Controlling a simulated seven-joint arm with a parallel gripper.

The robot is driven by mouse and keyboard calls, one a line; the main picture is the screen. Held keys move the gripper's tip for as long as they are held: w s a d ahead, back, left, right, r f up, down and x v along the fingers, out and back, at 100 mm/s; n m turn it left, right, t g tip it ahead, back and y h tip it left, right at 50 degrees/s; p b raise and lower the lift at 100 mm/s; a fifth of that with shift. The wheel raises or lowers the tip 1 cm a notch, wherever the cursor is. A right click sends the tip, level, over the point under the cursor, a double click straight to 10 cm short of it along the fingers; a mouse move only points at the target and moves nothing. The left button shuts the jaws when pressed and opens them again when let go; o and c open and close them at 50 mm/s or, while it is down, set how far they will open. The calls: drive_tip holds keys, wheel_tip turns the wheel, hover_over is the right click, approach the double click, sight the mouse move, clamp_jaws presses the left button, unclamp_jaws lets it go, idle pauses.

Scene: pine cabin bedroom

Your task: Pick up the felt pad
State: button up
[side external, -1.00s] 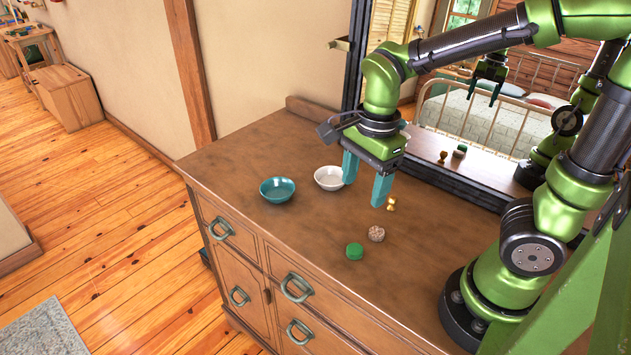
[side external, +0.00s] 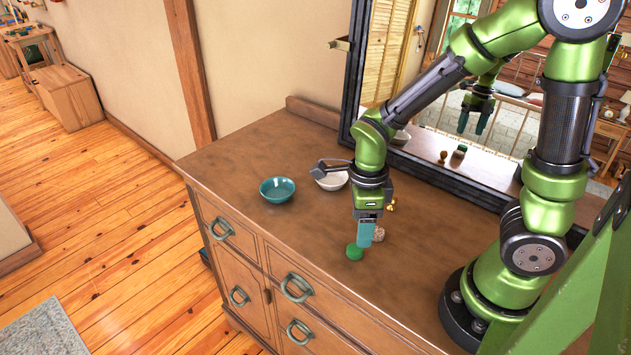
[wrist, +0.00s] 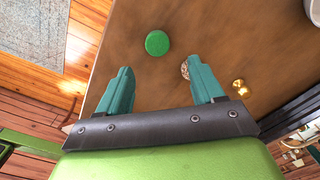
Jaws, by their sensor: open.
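A small round green disc (side external: 354,251), which looks like the felt pad, lies flat on the wooden dresser top (side external: 290,235). In the wrist view the green disc (wrist: 157,42) shows just beyond the space between my fingertips. My gripper (side external: 366,243) points down, low over the dresser, close beside the disc in the side view. In the wrist view my gripper (wrist: 159,67) has its two teal fingers wide apart with nothing between them. I cannot tell its exact height above the top.
A speckled round piece (side external: 379,234) lies close by, partly hidden behind a finger in both views. A brass knob-like piece (wrist: 239,87) stands farther right. A teal bowl (side external: 277,190) and a white bowl (side external: 331,180) sit behind. A framed mirror (side external: 440,160) borders the back.

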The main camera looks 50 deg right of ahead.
sight(355, 248)
drive_tip(key=shift+w+a+f, duration=0.15)
drive_tip(key=shift+a+f, duration=0.05)
drive_tip(key=shift+f, duration=1.35)
drive_tip(key=shift+w+a+f, duration=0.1)
drive_tip(key=shift+a+f, duration=0.05)
drive_tip(key=shift+f, duration=1.35)
drive_tip(key=c, duration=1.1)
